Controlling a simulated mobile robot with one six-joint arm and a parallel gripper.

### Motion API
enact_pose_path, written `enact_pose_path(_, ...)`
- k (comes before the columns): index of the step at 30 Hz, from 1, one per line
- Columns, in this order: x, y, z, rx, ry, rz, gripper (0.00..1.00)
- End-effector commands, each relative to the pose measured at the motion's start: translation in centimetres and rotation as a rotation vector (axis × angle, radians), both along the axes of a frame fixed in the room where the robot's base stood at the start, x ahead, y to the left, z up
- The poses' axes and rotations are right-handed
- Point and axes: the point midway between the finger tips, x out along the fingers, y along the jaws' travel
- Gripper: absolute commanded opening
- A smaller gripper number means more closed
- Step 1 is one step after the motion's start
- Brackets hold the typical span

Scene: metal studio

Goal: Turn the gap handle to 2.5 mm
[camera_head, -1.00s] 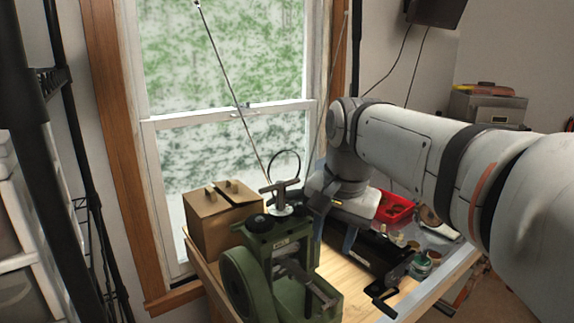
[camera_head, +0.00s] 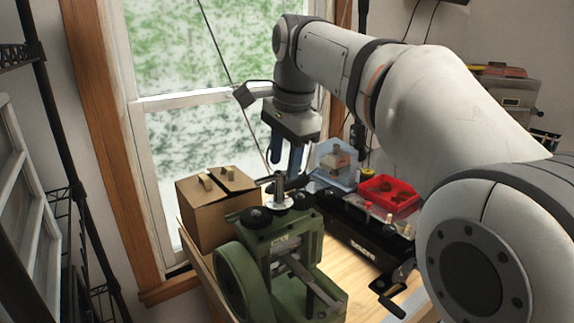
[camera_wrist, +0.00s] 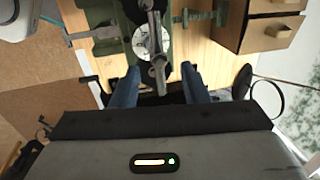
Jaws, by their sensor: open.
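The green rolling mill (camera_head: 284,250) stands at the front of the wooden bench. Its gap handle (camera_head: 279,186), a grey metal T-bar, rises from a pale round dial (camera_head: 280,203) on top. My gripper (camera_head: 285,168) points down just above and behind the handle, with its blue fingers apart and empty. In the wrist view, the open fingers (camera_wrist: 160,72) lie either side of the line of the handle (camera_wrist: 157,48), whose near end reaches toward the space between them. The white dial (camera_wrist: 150,38) shows under the bar; its marks are too small to read.
A brown box with drawers (camera_head: 216,208) stands close left of the mill. To the right are a black crank-handled machine (camera_head: 362,230), a red tray (camera_head: 389,193) and a clear blue-tinted box (camera_head: 335,163). The window is behind.

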Motion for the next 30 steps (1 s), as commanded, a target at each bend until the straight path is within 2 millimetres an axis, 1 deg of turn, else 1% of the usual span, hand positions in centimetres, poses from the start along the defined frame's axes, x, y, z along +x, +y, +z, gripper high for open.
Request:
enact_pose_path(1,0.05,0.03,-0.54,-0.001,0.001,0.000,0.41)
enact_pose_path(4,0.15,0.07,-1.08,0.000,0.000,0.000,0.41)
enact_pose_path(12,0.22,0.04,-1.23,0.000,-0.001,-0.001,0.41)
enact_pose_path(14,0.22,0.03,-1.24,0.000,-0.001,-0.001,0.37)
enact_pose_path(27,0.23,-0.03,-1.23,0.000,0.000,-0.002,0.01)
enact_pose_path(28,0.23,-0.03,-1.23,0.000,0.000,-0.002,0.00)
enact_pose_path(29,0.34,-0.82,-1.22,0.000,0.000,-0.013,0.00)
enact_pose_path(30,0.29,-0.49,-1.22,0.000,0.000,-0.007,0.00)
